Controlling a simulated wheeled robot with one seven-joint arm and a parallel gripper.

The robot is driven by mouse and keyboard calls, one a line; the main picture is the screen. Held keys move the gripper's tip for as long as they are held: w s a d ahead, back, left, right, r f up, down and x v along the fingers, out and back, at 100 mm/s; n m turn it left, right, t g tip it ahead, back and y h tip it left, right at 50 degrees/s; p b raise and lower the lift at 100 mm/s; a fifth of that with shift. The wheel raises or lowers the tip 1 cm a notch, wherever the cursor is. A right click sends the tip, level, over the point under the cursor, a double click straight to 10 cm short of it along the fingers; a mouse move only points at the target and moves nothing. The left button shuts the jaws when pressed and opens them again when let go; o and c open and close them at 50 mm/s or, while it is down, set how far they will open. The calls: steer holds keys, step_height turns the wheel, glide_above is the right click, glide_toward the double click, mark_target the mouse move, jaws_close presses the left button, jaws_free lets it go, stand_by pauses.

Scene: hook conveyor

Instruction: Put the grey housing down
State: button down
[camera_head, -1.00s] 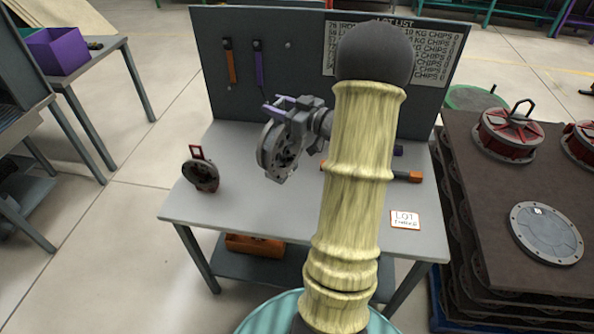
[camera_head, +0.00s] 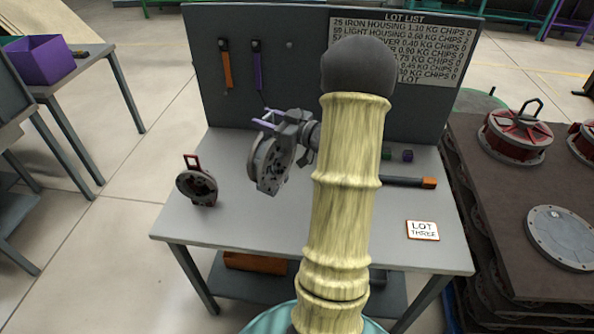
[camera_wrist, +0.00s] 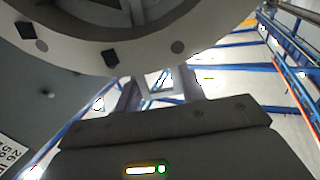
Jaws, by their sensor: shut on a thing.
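The grey housing (camera_head: 268,163) is a round, ribbed casting with holes in its face. My gripper (camera_head: 283,128) is shut on it and holds it over the left-middle part of the grey workbench (camera_head: 260,222). The housing is tilted on edge, its open face turned to the left. I cannot tell from the head view whether its lower edge touches the bench top. In the wrist view the housing's curved, bolt-holed rim (camera_wrist: 160,50) fills the upper part, just ahead of the gripper fingers.
A smaller dark round part with a red bracket (camera_head: 198,186) stands at the bench's left. A "LOT THREE" card (camera_head: 422,230) lies front right, and an orange-tipped tool (camera_head: 410,182) behind it. A dark backboard (camera_head: 290,65) closes the rear. The bench's front middle is clear.

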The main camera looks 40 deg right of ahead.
mark_target(272, 136)
step_height(272, 136, down, 5)
steer(key=shift+r, duration=0.1)
stand_by(0.3)
steer(key=shift+f+p, duration=0.45)
steer(key=shift+f, duration=1.7)
steer(key=c, duration=1.3)
jaws_free()
steer(key=shift+w+f, duration=0.1)
steer(key=shift+f, duration=0.15)
steer(key=o, duration=0.4)
steer(key=shift+c, duration=0.2)
steer(key=shift+o, duration=0.4)
steer(key=shift+s+r, duration=0.1)
steer(key=shift+s, duration=0.15)
steer(key=shift+w, duration=0.1)
